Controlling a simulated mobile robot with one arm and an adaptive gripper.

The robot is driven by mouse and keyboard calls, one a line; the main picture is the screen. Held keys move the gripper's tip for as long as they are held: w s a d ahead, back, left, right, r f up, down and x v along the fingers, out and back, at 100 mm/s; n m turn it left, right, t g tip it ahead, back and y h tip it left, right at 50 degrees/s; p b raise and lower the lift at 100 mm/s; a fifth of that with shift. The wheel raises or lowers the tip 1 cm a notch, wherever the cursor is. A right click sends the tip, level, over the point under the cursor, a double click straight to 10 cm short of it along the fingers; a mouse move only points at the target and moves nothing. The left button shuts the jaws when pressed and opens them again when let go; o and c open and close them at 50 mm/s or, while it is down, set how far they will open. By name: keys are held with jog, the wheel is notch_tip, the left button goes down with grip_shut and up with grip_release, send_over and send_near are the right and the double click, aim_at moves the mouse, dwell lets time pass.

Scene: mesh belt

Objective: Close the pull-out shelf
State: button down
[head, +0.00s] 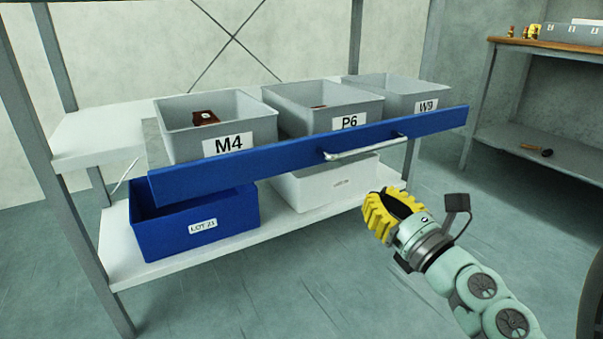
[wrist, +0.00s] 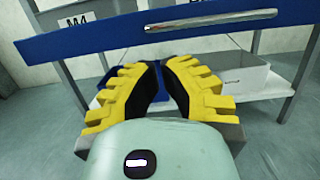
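The pull-out shelf has a long blue front panel (head: 290,157) with a silver bar handle (head: 365,148). It juts out from the grey-posted rack, carrying three grey bins marked M4 (head: 185,146), P6 (head: 298,119) and W9 (head: 400,101). My gripper (head: 378,214), with yellow ridged fingers, is in front of and below the handle, apart from it. In the wrist view the blue panel (wrist: 110,38) and handle (wrist: 212,22) lie beyond the fingers (wrist: 160,64). The fingertips come nearly together with nothing between them.
A blue bin marked LOT 21 (head: 195,229) and a white bin (head: 318,186) stand on the lower shelf (head: 145,265). A wooden-topped bench (head: 550,46) is at the far right. The floor in front of the rack is clear.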

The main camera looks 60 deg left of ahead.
jog(key=s+x, duration=0.1)
jog(key=x, duration=0.8)
jog(key=shift+w+a+p, duration=0.4)
jog(key=shift+a+p, duration=0.05)
jog(key=shift+a, duration=0.1)
